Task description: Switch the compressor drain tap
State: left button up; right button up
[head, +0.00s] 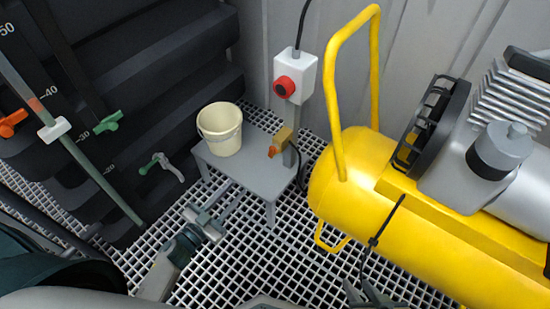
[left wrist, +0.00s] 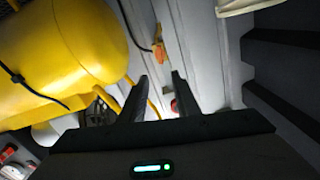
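The yellow compressor (head: 440,240) lies at the right in the head view, and its yellow tank (left wrist: 65,40) fills the upper left of the left wrist view. I cannot make out a drain tap on the tank; its underside is mostly hidden. An orange-handled fitting (head: 274,152) sits on the grey post beside the tank; it also shows in the left wrist view (left wrist: 159,53). My left gripper (head: 226,203) is over the floor grating, left of the tank, its fingers (left wrist: 160,82) apart and empty. My right gripper (head: 365,295) is partly visible at the bottom edge; its opening is unclear.
A cream bucket (head: 220,128) stands on a low grey table (head: 258,170). A white switch box with a red knob (head: 285,86) is on the post. Black stepped vessels with orange and green taps (head: 108,122) fill the left. Open grating (head: 275,270) lies before the tank.

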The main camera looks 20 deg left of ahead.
aim_at(270, 153)
dwell(0.4)
